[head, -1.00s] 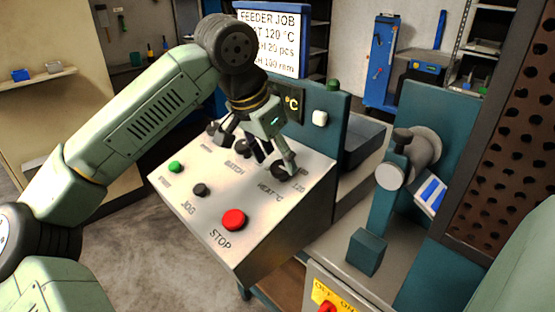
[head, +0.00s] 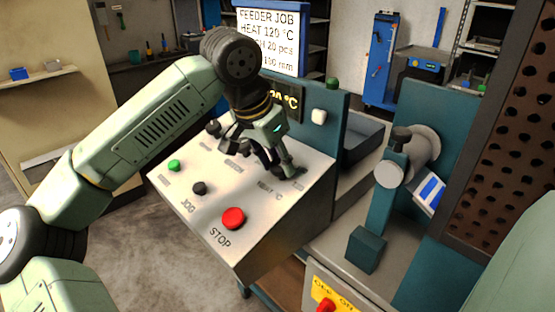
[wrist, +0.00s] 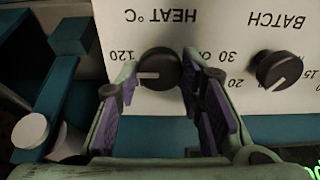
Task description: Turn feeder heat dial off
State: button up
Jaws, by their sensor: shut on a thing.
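The heat dial (wrist: 160,68) is a round black knob with a white pointer line, under the lettering HEAT °C on the pale sloped panel (head: 215,205). In the wrist view its pointer faces left, towards the 120 mark. My gripper (wrist: 160,75) is shut on the dial, with one purple-padded finger on each side of it. In the head view my gripper (head: 277,168) is low over the panel's right part, and its fingers hide most of the dial.
The batch dial (wrist: 279,69) is close beside my right finger in the wrist view. The red stop button (head: 233,218), green button (head: 174,166) and black jog knob (head: 199,188) are nearer on the panel. A job screen (head: 268,40) and upright display panel stand behind.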

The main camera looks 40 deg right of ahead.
jog(key=c, duration=0.3)
jog(key=shift+c, duration=0.2)
